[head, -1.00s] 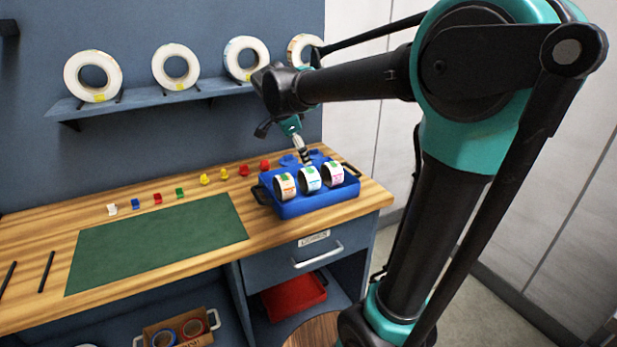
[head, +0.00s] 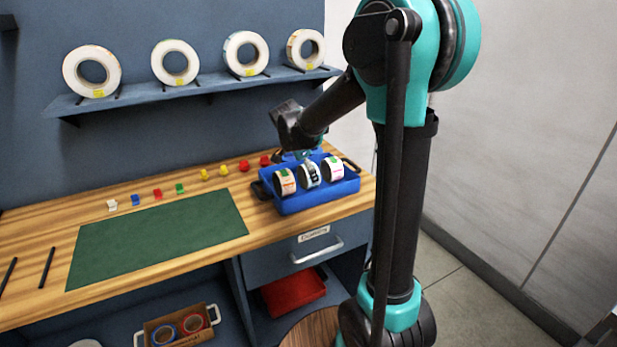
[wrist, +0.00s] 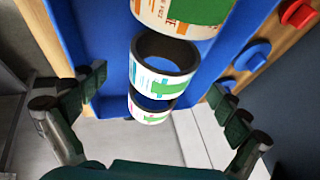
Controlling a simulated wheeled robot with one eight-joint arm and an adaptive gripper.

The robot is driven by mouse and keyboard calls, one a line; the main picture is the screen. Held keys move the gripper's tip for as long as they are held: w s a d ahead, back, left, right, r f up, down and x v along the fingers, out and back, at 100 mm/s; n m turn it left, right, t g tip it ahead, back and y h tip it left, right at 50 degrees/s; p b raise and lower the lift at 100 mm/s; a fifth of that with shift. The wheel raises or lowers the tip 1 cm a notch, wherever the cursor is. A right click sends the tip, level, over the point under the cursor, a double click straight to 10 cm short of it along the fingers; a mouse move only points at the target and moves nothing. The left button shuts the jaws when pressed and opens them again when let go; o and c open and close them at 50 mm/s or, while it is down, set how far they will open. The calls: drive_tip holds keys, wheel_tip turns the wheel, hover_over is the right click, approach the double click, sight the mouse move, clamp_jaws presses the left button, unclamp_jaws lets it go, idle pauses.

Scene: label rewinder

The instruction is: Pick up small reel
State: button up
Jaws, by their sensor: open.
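Three small white label reels stand on edge in a row in the blue tray (head: 318,199) at the right end of the bench: a left reel (head: 284,184), a middle reel and a right reel (head: 334,170). In the wrist view my gripper (wrist: 160,112) is open, with one finger on each side of the row. A middle reel (wrist: 163,83), another reel (wrist: 150,115) and a cut-off reel (wrist: 180,12) show there. I cannot tell whether the fingers touch any.
Several large rolls (head: 246,54) stand on the wall shelf (head: 200,87) above. Small coloured pieces (head: 180,188) line the bench behind a green mat (head: 155,240). A drawer (head: 310,250) and a red bin (head: 294,291) are below the tray.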

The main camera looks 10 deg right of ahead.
drive_tip(key=shift+x, duration=1.8)
drive_tip(key=shift+w+r, duration=0.1)
drive_tip(key=shift+c, duration=0.6)
drive_tip(key=c, duration=1.1)
drive_tip(key=shift+c, duration=0.2)
